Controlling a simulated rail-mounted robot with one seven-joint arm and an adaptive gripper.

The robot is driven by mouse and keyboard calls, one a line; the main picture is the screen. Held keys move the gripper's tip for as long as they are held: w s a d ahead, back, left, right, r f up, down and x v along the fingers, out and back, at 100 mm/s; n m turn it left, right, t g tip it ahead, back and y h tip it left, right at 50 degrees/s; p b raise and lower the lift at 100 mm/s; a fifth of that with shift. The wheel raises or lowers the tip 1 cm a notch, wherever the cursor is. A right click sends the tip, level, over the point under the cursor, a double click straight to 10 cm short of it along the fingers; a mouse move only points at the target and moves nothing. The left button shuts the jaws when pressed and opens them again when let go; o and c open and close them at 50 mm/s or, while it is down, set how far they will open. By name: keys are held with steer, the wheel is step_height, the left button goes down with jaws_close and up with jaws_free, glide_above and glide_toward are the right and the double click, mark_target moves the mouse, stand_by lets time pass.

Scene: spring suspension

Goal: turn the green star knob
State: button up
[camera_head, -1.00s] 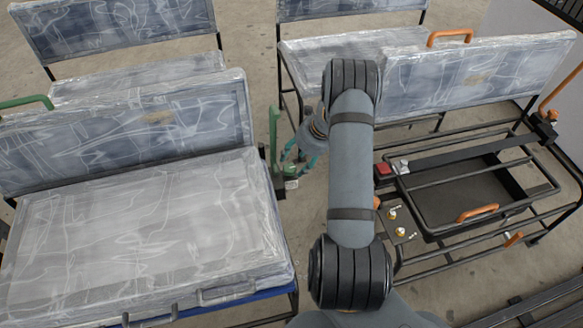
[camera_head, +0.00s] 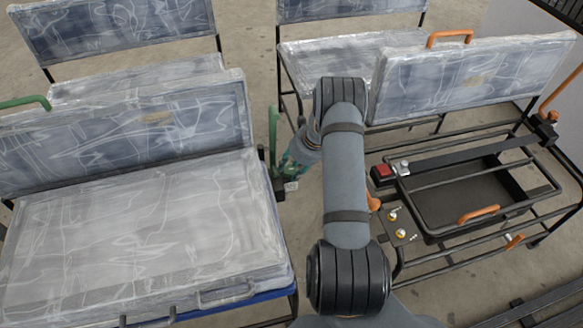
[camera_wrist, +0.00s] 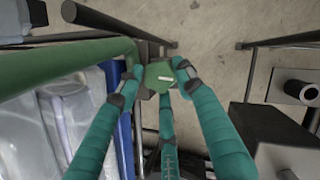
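The green star knob (camera_wrist: 160,77) shows in the wrist view, with a pale bar-shaped mark on its face. It sits beside a green rail, near the end of a dark frame bar. My gripper (camera_wrist: 158,74) has its teal fingers spread around the knob, with one tip on the left, one on the right and a third finger below. The fingertips are close to the knob's edge, but I cannot tell whether they touch it. In the head view my gripper (camera_head: 291,167) is low beside the left seat's right end. The knob is not clearly visible there.
A plastic-wrapped seat (camera_head: 150,235) stands close on the left, with a green upright lever (camera_head: 273,140) at its end. On the right is a black frame with a tray (camera_head: 470,200), orange handles (camera_head: 478,213) and a red button (camera_head: 383,171). Bare floor lies between.

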steer(key=c, duration=0.6)
steer(key=shift+c, duration=0.4)
steer(key=shift+w, duration=0.1)
steer(key=n+g, duration=0.1)
steer(key=n, duration=0.2)
steer(key=shift+w+y, duration=0.15)
steer(key=shift+y, duration=0.15)
steer(key=n+g+b, duration=0.1)
steer(key=n+b, duration=0.1)
steer(key=n, duration=0.1)
steer(key=shift+w+f, duration=0.1)
steer(key=shift+w, duration=0.05)
steer(key=n+g+b, duration=0.1)
steer(key=n+b, duration=0.1)
steer(key=n, duration=0.1)
steer(key=shift+n+g, duration=0.3)
steer(key=shift+w+a+n+g+b, duration=0.1)
steer(key=shift+n+g+b, duration=0.2)
steer(key=shift+n+b, duration=0.45)
steer(key=shift+r, duration=0.2)
